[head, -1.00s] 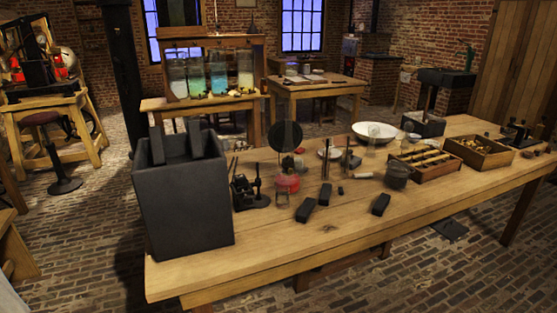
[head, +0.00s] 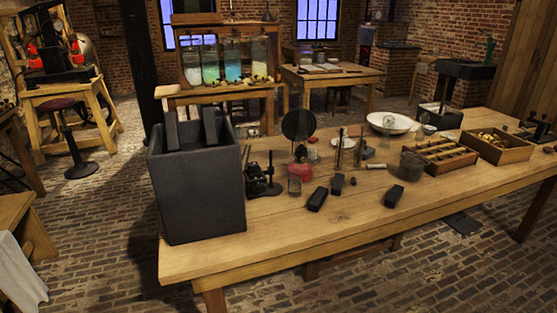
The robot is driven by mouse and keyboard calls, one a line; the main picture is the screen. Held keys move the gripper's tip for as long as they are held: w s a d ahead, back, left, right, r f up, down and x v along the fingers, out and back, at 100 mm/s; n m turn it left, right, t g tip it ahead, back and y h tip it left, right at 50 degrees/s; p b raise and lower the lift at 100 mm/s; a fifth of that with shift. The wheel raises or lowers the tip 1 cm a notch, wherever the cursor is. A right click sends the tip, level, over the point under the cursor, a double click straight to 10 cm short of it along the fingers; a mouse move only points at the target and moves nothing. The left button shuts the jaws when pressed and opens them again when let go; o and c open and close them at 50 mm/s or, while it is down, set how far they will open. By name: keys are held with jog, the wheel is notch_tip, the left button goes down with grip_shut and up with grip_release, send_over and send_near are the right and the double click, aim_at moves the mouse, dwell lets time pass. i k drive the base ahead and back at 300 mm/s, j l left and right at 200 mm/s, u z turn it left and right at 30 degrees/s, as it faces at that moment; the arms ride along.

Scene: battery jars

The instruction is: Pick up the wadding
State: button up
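I cannot make out the wadding for certain in the head view. My gripper is not in view.
The long wooden table (head: 290,237) has a clear front edge. A large dark box (head: 197,190) stands at its left end. Black blocks (head: 317,199), a compartment tray (head: 440,157) and a wooden box (head: 499,146) lie to the right. A white cloth (head: 18,275) hangs lower left.

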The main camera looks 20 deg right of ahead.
aim_at(312, 155)
jog(key=i+l, duration=0.2)
jog(key=l, duration=0.2)
jog(key=i+l+z, duration=0.1)
jog(key=l, duration=0.3)
jog(key=i+l, duration=0.25)
jog(key=l, duration=0.15)
jog(key=i+l+z, duration=0.1)
jog(key=l, duration=0.3)
jog(key=i+l, duration=0.25)
jog(key=i, duration=0.25)
jog(key=i+l, duration=0.25)
jog(key=i, duration=0.25)
jog(key=i+l+z, duration=0.1)
jog(key=i+l, duration=0.15)
jog(key=i, duration=0.25)
